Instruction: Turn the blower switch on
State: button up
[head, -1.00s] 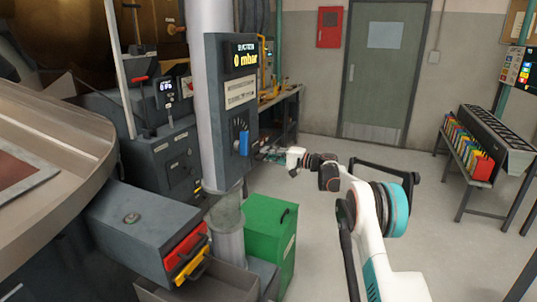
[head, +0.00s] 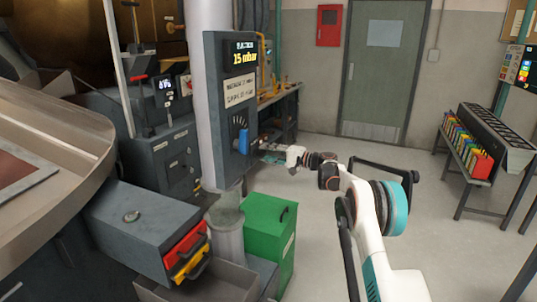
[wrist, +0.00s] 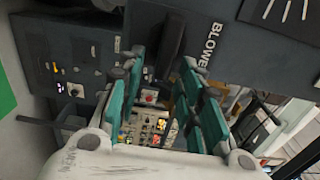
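The grey panel (head: 226,110) on the pale column carries a lit display (head: 244,57) reading 15 mbar. Below its label plate are a dial (head: 239,122) and a blue switch handle (head: 243,142), pointing down. My gripper (head: 268,155) is just right of the panel's lower edge, small in the head view. In the wrist view, its teal fingers (wrist: 165,105) stand apart with nothing clearly held between them. The lettering "BLOWE" (wrist: 210,42) shows on the panel beyond the fingers. A dark bar (wrist: 172,38) lies near the fingertips; I cannot tell whether they touch it.
A green bin (head: 268,235) and a grey box with red and yellow handles (head: 150,230) stand below the panel. A workbench (head: 280,100) is behind it. A rack of coloured items (head: 470,145) stands right. The floor toward the door (head: 375,70) is clear.

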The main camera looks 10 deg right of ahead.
jog(key=v, duration=1.2)
jog(key=s+a+r+g+h+p, duration=0.1)
jog(key=s+a+r+h, duration=0.15)
jog(key=a+r, duration=0.25)
jog(key=s+a+r+h, duration=0.1)
jog(key=s+a+r, duration=0.2)
jog(key=a+r, duration=0.2)
jog(key=s+a+r+n+g+h, duration=0.1)
jog(key=s+a+r+h, duration=0.15)
jog(key=s, duration=0.55)
jog(key=s+a+r+n+g+h, duration=0.1)
jog(key=s+a+n, duration=0.15)
jog(key=s, duration=0.45)
jog(key=s+a+f+n+h, duration=0.1)
jog(key=s+f+h, duration=0.1)
jog(key=s, duration=0.8)
jog(key=s+f+n+h, duration=0.1)
jog(key=s+f+h, duration=0.1)
jog(key=s, duration=0.8)
jog(key=s+d+f+n+h, duration=0.1)
jog(key=s+d+f, duration=0.1)
jog(key=s+f, duration=0.2)
jog(key=s+d+f+n+h+b, duration=0.1)
jog(key=s+f, duration=0.3)
jog(key=s, duration=0.7)
jog(key=shift+s+d+h, duration=0.25)
jog(key=shift+d+h, duration=0.5)
jog(key=shift+h, duration=0.05)
